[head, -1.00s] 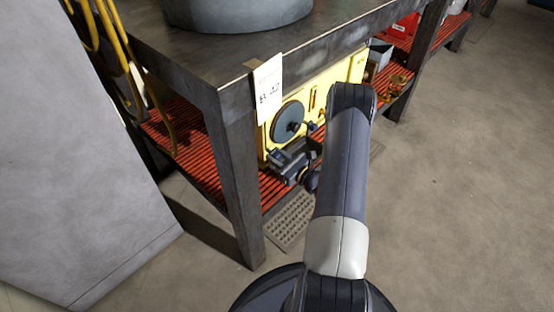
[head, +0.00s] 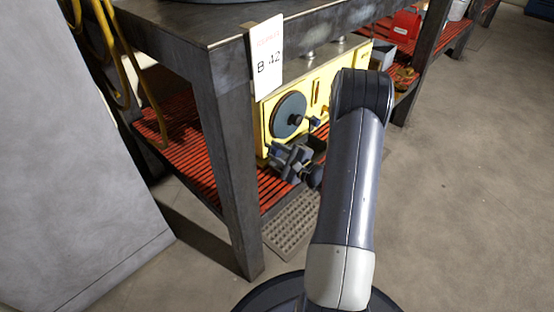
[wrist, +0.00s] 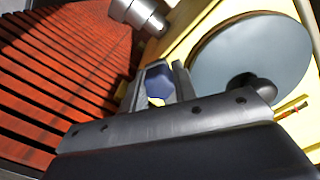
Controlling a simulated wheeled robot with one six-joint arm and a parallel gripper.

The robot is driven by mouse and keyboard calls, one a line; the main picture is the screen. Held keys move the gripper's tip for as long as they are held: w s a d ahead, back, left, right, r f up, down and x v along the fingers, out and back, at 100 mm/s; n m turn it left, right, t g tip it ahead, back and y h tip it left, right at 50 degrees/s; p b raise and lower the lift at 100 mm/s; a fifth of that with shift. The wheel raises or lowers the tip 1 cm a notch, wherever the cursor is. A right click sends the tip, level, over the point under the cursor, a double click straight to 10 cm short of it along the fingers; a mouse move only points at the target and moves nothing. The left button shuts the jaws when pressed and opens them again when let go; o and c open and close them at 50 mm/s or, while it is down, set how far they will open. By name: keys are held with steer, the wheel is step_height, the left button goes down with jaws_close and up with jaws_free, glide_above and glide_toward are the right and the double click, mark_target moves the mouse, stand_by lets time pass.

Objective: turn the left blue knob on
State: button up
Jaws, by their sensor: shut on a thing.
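A blue knob (wrist: 158,82) shows in the wrist view between the two fingers of my gripper (wrist: 160,88), which is shut on it. The knob sits low on the yellow machine (head: 325,88). In the head view my gripper (head: 284,156) is at the machine's lower left, just below a grey handwheel (head: 288,115), and hides the held knob. A second dark blue knob (head: 314,121) shows to the right of the handwheel. In the wrist view the handwheel (wrist: 250,60) is close to the right of the fingers.
The machine stands on a red slatted shelf (head: 190,140) under a dark metal bench. A bench leg (head: 232,180) stands left of my gripper. A tag reading B 42 (head: 267,60) hangs at the bench corner. The floor at right is clear.

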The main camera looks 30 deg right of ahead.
steer(key=n+b, duration=0.1)
steer(key=n, duration=0.3)
steer(key=shift+f, duration=0.1)
steer(key=n, duration=0.6)
steer(key=shift+h, duration=0.3)
stand_by(0.3)
steer(key=o, duration=1)
steer(key=p+v, duration=0.2)
steer(key=v, duration=0.8)
steer(key=shift+s+d, duration=0.15)
steer(key=shift+s, duration=0.25)
